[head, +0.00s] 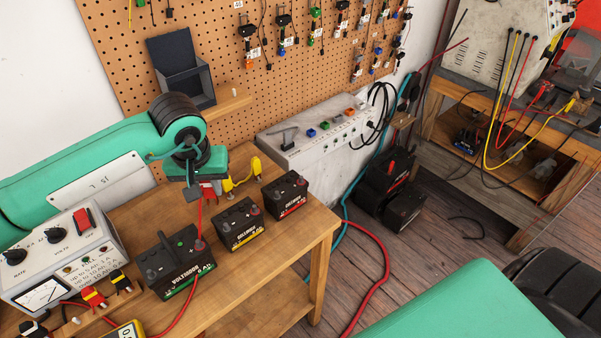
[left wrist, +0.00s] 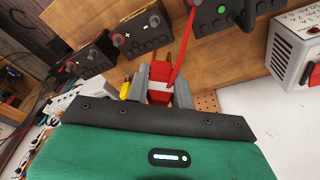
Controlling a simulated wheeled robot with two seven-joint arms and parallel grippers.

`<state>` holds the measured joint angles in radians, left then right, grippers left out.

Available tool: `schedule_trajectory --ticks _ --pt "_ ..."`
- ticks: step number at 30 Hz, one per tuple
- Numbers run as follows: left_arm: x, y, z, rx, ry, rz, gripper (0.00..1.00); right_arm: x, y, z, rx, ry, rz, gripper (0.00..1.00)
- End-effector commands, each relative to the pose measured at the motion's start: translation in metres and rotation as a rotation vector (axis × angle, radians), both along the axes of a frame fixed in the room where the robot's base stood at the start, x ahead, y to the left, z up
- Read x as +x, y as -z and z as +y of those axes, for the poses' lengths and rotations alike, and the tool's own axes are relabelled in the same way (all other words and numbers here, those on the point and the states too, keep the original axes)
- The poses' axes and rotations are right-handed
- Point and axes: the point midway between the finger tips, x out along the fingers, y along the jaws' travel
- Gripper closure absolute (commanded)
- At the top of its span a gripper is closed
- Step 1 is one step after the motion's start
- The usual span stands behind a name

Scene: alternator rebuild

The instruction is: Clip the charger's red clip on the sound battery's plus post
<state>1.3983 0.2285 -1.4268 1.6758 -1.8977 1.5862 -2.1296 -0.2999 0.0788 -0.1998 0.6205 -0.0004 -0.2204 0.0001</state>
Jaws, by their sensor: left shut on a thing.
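My left gripper (head: 207,192) is shut on the red clip (left wrist: 160,78), which sits between the grey fingers in the left wrist view. The gripper is above the bench, over the back of the green-striped battery (head: 182,268). The clip is apart from the batteries. Which battery is sound I cannot tell for certain; one shows a green dot (left wrist: 221,9). The charger (head: 68,255) stands at the left. My right gripper is out of view.
A pegboard (head: 240,70) with hung tools rises behind. The bench's right front is clear.

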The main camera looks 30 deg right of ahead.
Motion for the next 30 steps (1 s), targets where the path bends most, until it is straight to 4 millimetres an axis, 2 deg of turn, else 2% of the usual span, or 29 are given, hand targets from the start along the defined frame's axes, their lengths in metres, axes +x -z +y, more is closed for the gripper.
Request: schedule_trajectory --ticks 1,14,30 --pt "0.001 -0.004 -0.012 0.000 0.018 0.001 0.88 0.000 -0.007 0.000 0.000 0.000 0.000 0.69" --pt "0.013 -0.003 -0.094 -0.002 0.160 0.002 0.88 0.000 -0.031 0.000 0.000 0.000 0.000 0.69" --pt "0.028 0.000 -0.186 -0.002 0.321 0.001 0.88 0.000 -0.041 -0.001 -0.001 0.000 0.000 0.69"
